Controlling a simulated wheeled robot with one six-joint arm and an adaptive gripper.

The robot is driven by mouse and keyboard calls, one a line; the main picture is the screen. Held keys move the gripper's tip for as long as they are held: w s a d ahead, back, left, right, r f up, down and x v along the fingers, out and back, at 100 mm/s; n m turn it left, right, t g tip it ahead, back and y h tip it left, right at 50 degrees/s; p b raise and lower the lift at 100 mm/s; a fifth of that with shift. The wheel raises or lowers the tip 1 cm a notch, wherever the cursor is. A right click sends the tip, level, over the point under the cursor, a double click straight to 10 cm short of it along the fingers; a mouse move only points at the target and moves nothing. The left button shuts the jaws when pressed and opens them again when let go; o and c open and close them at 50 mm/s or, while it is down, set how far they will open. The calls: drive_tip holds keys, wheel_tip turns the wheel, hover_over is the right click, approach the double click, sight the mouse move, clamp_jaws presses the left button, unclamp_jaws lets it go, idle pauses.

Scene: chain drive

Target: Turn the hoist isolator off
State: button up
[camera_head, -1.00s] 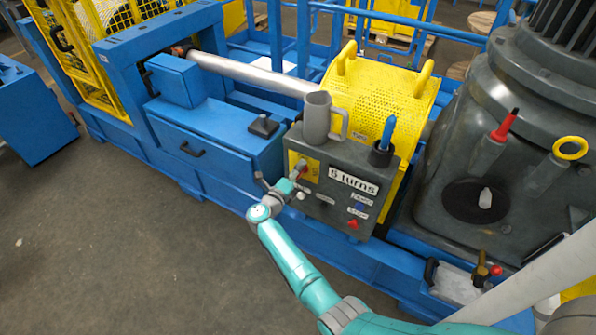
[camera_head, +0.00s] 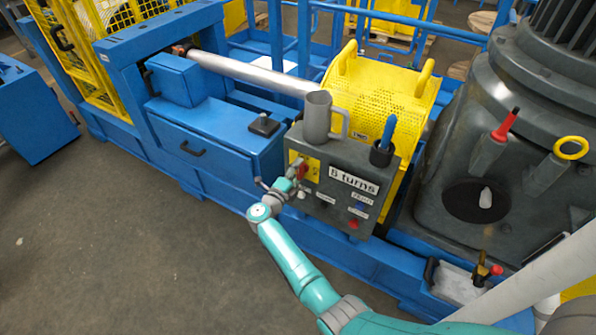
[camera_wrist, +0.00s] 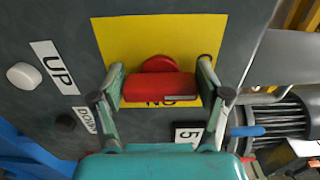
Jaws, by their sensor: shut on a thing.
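The hoist isolator is a red handle (camera_wrist: 160,87) on a round red boss, mounted on a yellow plate (camera_wrist: 125,37) on the grey control box (camera_head: 335,160). The red handle (camera_head: 302,170) shows small in the head view, at the box's upper left. My gripper (camera_wrist: 161,70) is shut on the handle, one finger at each end in the wrist view. There the handle lies across the picture, partly covering black lettering on the plate. In the head view my gripper (camera_head: 293,180) reaches the box from the lower left.
Beside the plate are a white UP button (camera_wrist: 22,75) and a dark DOWN button (camera_wrist: 65,122). A grey mug (camera_head: 317,118) and a holder with a blue-handled tool (camera_head: 387,133) stand on the box. A red button (camera_head: 353,224) sits low on its face. Floor at left is clear.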

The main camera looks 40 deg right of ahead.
drive_tip(key=o, duration=1.2)
drive_tip(key=shift+c, duration=0.2)
drive_tip(key=v, duration=1.2)
